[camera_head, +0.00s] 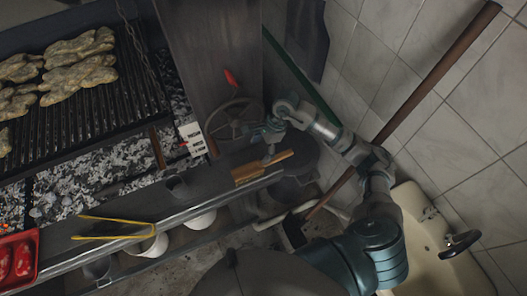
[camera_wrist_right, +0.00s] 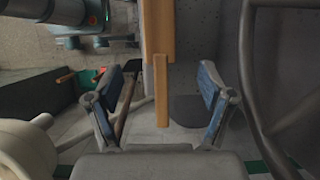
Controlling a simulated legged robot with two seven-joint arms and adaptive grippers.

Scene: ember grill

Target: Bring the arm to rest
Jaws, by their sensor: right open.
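My right arm comes in from the lower right in the head view. It is stretched toward the grill's right end, with the right gripper (camera_head: 268,130) beside the grey handwheel (camera_head: 212,122). In the right wrist view the right gripper (camera_wrist_right: 167,80) has its two blue-grey fingers spread wide apart, with nothing clamped. A light wooden piece (camera_wrist_right: 157,30) shows between the fingers in that picture, apart from both. Wooden pieces (camera_head: 262,168) also show just below the gripper in the head view, at the ledge. My left gripper is not in view.
The grill grate (camera_head: 70,112) holds several pieces of meat, with ashy embers (camera_head: 95,172) below. Yellow tongs (camera_head: 110,237) and a red tray (camera_head: 35,262) are on the front ledge. A sink (camera_head: 425,235) and tiled wall (camera_head: 440,75) border my arm on the right.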

